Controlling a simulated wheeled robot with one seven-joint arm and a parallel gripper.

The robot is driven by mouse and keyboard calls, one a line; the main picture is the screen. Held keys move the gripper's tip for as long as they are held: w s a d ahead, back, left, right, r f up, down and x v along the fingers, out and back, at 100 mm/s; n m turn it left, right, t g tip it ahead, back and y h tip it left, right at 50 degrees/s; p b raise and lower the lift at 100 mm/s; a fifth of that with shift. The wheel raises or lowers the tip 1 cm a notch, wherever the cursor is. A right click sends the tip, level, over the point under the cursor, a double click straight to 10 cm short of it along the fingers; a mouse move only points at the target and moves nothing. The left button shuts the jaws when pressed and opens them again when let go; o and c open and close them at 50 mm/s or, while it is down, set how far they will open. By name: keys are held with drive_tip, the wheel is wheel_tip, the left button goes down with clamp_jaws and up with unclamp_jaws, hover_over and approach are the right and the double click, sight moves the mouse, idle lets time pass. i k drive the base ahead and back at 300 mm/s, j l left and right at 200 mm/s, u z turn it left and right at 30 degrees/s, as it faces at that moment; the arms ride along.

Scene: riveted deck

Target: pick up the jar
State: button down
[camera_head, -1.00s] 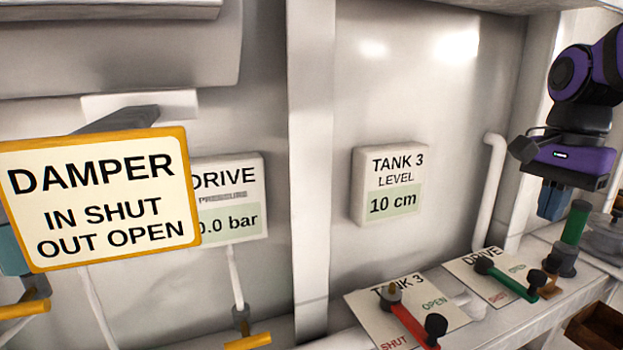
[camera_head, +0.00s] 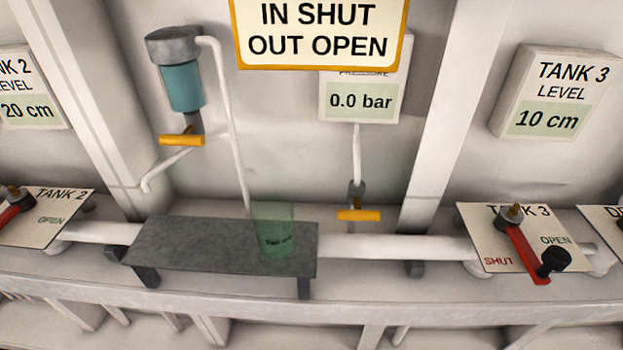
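A translucent green, cup-like vessel (camera_head: 273,229) with small dark lettering, which looks like the jar, stands upright near the right end of a low grey bench (camera_head: 190,243). A thin white pipe comes down behind it. My gripper is not in the current view, so its distance from the jar cannot be told.
A yellow-framed damper sign (camera_head: 320,35) hangs above the jar. Yellow-handled valves (camera_head: 181,140) are on the wall. A white pipe runs past the bench. The Tank 3 red lever (camera_head: 527,254) is at right, the Tank 2 plate (camera_head: 45,217) at left.

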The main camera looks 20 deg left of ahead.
sight(274, 217)
drive_tip(key=u, duration=0.4)
drive_tip(key=l+u, duration=0.15)
drive_tip(key=u, duration=0.7)
drive_tip(key=l+u, duration=0.1)
drive_tip(key=u, duration=0.3)
drive_tip(key=k+l+u, duration=0.2)
drive_tip(key=k+l, duration=0.15)
